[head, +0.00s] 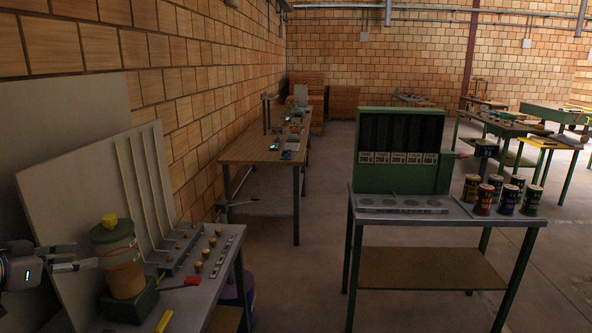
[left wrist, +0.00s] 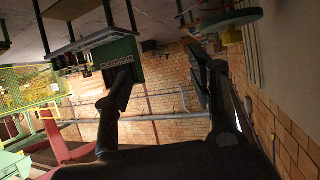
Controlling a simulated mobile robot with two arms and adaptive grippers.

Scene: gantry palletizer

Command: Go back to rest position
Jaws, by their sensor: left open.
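My left gripper (head: 78,258) comes in at the left edge of the head view. Its fingers are apart, with nothing between them, and point right toward a jar with a yellow knob (head: 118,262) on a green base. In the picture its tips end close to the jar's left side; I cannot tell whether they touch it. In the left wrist view the two dark fingers of the left gripper (left wrist: 162,80) are spread, with room and brick wall seen between them. My right gripper is in neither view.
The jar stands on a bench (head: 225,262) with a tilted grey panel (head: 90,190), small knobs and a red-handled tool. A green rack (head: 448,165) stands on a table (head: 400,213) at centre right, with several cans (head: 484,200). A long wooden table (head: 250,150) lines the brick wall. Floor between is open.

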